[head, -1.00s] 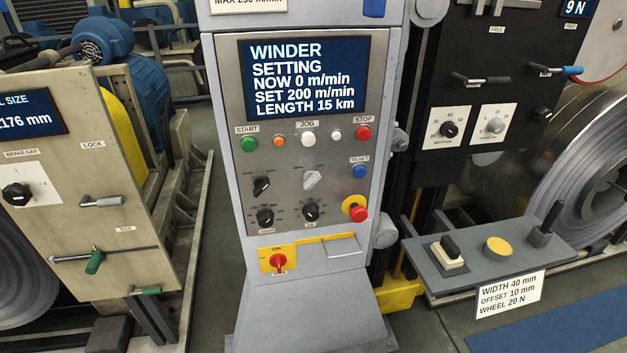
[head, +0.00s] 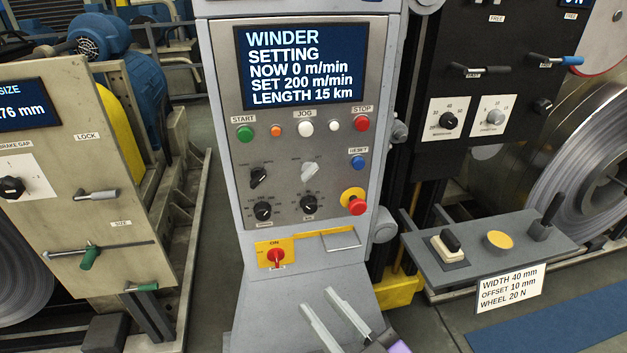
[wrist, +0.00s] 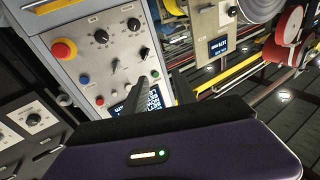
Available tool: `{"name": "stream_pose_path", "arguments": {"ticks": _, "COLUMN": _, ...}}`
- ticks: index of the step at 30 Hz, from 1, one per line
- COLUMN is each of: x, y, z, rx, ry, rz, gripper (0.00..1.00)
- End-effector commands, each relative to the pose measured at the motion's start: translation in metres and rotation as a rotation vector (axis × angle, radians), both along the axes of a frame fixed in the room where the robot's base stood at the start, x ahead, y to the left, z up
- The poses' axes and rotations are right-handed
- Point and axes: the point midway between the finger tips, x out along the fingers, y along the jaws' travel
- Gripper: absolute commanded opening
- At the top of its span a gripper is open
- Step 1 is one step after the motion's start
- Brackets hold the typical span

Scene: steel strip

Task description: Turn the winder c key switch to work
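The winder control panel (head: 220,90) stands upright in the head view, its screen (head: 300,65) reading WINDER SETTING. A silver switch (head: 309,168) below the buttons, tilted up and right, looks like the key switch; its label is too small to read. A black selector (head: 258,177) sits to its left. My gripper (head: 316,299) is low in front of the panel's sloped base, well below the switches. Its two fingers are parallel and apart, with nothing between them. In the wrist view the panel appears upside down, and my gripper (wrist: 130,72) partly covers its middle and screen.
A red emergency stop (head: 356,206) sticks out at the panel's lower right. A red rotary switch (head: 276,257) is beneath it. A grey shelf (head: 470,265) with several controls juts out at right. A beige machine panel (head: 110,200) stands at left, with a floor gap between.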

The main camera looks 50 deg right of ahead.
Motion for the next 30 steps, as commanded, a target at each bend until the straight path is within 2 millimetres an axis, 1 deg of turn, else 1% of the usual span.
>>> {"name": "stream_pose_path", "arguments": {"ticks": 1, "x": 0.018, "y": -0.009, "z": 0.006, "rx": 0.012, "ry": -0.031, "rz": -0.017, "gripper": 0.33}}
{"name": "stream_pose_path", "arguments": {"ticks": 6, "x": 0.071, "y": -0.04, "z": 0.025, "rx": 0.082, "ry": -0.09, "rz": -0.071, "gripper": 0.33}}
{"name": "stream_pose_path", "arguments": {"ticks": 8, "x": 0.089, "y": -0.053, "z": 0.034, "rx": 0.113, "ry": -0.112, "rz": -0.091, "gripper": 0.33}}
{"name": "stream_pose_path", "arguments": {"ticks": 9, "x": 0.1, "y": -0.063, "z": 0.039, "rx": 0.138, "ry": -0.123, "rz": -0.106, "gripper": 0.33}}
{"name": "stream_pose_path", "arguments": {"ticks": 12, "x": 0.125, "y": -0.086, "z": 0.055, "rx": 0.203, "ry": -0.153, "rz": -0.147, "gripper": 0.33}}
{"name": "stream_pose_path", "arguments": {"ticks": 15, "x": 0.144, "y": -0.109, "z": 0.067, "rx": 0.277, "ry": -0.175, "rz": -0.189, "gripper": 0.33}}
{"name": "stream_pose_path", "arguments": {"ticks": 18, "x": 0.159, "y": -0.131, "z": 0.076, "rx": 0.364, "ry": -0.195, "rz": -0.235, "gripper": 0.33}}
{"name": "stream_pose_path", "arguments": {"ticks": 20, "x": 0.165, "y": -0.142, "z": 0.077, "rx": 0.428, "ry": -0.201, "rz": -0.264, "gripper": 0.33}}
{"name": "stream_pose_path", "arguments": {"ticks": 22, "x": 0.169, "y": -0.149, "z": 0.071, "rx": 0.503, "ry": -0.196, "rz": -0.295, "gripper": 0.33}}
{"name": "stream_pose_path", "arguments": {"ticks": 25, "x": 0.166, "y": -0.157, "z": 0.053, "rx": 0.596, "ry": -0.179, "rz": -0.339, "gripper": 0.33}}
{"name": "stream_pose_path", "arguments": {"ticks": 27, "x": 0.164, "y": -0.161, "z": 0.046, "rx": 0.648, "ry": -0.179, "rz": -0.36, "gripper": 0.33}}
{"name": "stream_pose_path", "arguments": {"ticks": 30, "x": 0.163, "y": -0.163, "z": 0.042, "rx": 0.7, "ry": -0.186, "rz": -0.37, "gripper": 0.33}}
